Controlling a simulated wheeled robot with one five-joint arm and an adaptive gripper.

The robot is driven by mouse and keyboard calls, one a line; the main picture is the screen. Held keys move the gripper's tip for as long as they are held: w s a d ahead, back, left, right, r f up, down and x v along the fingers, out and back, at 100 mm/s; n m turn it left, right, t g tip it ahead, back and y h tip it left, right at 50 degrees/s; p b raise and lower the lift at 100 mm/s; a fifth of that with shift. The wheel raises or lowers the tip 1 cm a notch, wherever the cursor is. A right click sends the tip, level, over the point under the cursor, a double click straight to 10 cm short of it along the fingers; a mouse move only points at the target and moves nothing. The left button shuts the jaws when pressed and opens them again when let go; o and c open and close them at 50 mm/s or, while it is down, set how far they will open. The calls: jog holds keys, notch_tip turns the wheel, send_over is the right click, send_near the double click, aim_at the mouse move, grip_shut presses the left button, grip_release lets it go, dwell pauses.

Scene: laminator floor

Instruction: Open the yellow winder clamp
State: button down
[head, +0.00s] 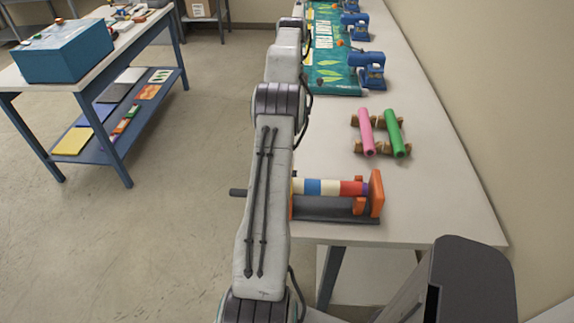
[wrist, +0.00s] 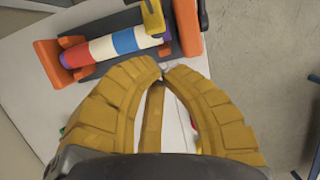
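The winder's striped roll (head: 328,187) lies between orange end pieces on a dark base (head: 335,209) at the near end of the long table. My arm hides its left part in the head view. The wrist view shows the roll (wrist: 125,42) with purple, red, white and blue bands. The yellow winder clamp (wrist: 153,18) stands upright at the roll's right end, cut by the top edge; I cannot tell whether it is open. My gripper (wrist: 162,73) has mustard fingers, tips together, nothing seen between them. In the wrist picture the tips are just below the roll and clamp, apart from the clamp.
Pink (head: 366,132) and green (head: 394,133) rolls lie on a wooden rack on the table behind the winder. Blue devices (head: 372,72) and a green printed sheet (head: 334,75) are farther back. A side table with a blue box (head: 65,52) stands left across clear floor.

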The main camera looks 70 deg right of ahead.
jog(key=a+f+p, duration=0.1)
jog(key=f+p, duration=0.1)
jog(key=s+a+f+p, duration=0.1)
jog(key=a+f+p, duration=0.2)
jog(key=f+p, duration=0.1)
jog(key=f, duration=0.1)
jog(key=shift+s+a, duration=0.15)
jog(key=shift+s, duration=0.05)
jog(key=shift+a+f, duration=0.1)
jog(key=shift+a, duration=0.05)
jog(key=shift+s+a, duration=0.25)
jog(key=shift+a, duration=0.4)
jog(key=shift+f, duration=0.1)
dwell(0.4)
